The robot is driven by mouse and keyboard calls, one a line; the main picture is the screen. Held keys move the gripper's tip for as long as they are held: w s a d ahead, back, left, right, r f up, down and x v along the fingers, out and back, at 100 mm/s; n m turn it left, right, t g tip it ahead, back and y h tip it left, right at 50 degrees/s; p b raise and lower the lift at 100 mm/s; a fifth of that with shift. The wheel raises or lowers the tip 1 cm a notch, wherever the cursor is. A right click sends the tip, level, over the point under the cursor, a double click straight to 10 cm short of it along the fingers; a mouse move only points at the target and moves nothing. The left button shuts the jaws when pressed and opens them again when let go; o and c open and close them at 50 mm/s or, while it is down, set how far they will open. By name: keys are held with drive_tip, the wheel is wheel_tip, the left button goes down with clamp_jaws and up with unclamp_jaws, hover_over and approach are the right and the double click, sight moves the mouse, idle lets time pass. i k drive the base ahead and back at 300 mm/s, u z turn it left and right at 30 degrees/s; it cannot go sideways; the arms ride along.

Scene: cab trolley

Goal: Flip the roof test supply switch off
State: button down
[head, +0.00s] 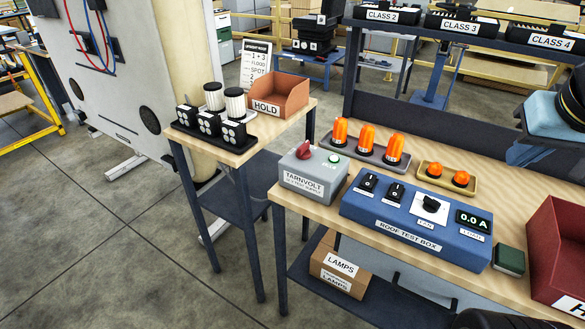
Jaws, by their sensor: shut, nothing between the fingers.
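The grey Tarnvolt supply box (313,178) stands at the left end of the wooden bench. It has a red rotary knob (304,151) and a small round green indicator (334,159) on top. To its right lies the blue roof test box (415,229). The rocker positions are too small to tell for sure. I cannot make out my gripper in this view.
Orange beacons (340,132) stand on a grey tray behind the boxes, and two low orange lamps lie in a yellow tray (446,185). A dark green block (509,261) and a red bin (562,245) are at right. A side table (240,150) holds a HOLD bin.

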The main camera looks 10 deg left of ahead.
sight(302, 152)
drive_tip(key=u, duration=1)
